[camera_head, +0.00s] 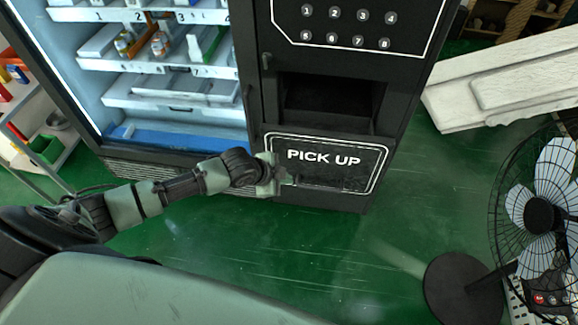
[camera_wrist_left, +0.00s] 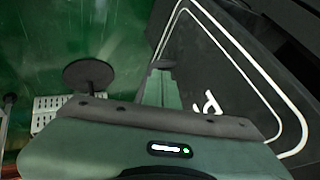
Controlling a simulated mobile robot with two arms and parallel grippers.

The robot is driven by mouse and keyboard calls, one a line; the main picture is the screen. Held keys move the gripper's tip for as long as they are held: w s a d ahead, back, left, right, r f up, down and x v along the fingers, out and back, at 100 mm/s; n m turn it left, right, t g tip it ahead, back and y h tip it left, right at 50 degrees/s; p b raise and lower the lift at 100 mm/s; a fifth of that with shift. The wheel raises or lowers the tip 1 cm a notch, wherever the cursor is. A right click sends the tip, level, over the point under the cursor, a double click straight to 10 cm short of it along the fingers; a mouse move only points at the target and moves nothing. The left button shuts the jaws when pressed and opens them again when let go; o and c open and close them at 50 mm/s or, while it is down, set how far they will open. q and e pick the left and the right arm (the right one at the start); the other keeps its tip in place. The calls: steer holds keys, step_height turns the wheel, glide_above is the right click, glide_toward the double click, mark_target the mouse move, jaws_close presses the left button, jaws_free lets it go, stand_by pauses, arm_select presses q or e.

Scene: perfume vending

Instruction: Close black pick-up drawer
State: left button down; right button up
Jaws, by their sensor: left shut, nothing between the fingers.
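The black pick-up drawer (camera_head: 325,178) is a dark panel with a white outline and the words PICK UP, low on the front of the black vending machine. A dark open recess (camera_head: 330,103) shows above it. I cannot tell how far the panel stands out. My left gripper (camera_head: 284,176) is shut and empty at the panel's left side, low beside the lettering. In the left wrist view, the shut fingers (camera_wrist_left: 163,68) lie alongside the panel (camera_wrist_left: 225,75); whether they touch it is unclear. My right gripper is not in view.
Numbered round buttons (camera_head: 347,40) sit above the recess. A lit display case (camera_head: 165,95) with small bottles is on the left. A fan (camera_head: 540,215) on a round black base (camera_head: 462,288) stands at right. The green floor (camera_head: 330,250) before the machine is clear.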

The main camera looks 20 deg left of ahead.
arm_select(q)
steer(key=w, duration=0.2)
steer(key=w+a+p, duration=0.1)
steer(key=w, duration=0.1)
steer(key=shift+w+f, duration=0.1)
steer(key=shift+f, duration=0.25)
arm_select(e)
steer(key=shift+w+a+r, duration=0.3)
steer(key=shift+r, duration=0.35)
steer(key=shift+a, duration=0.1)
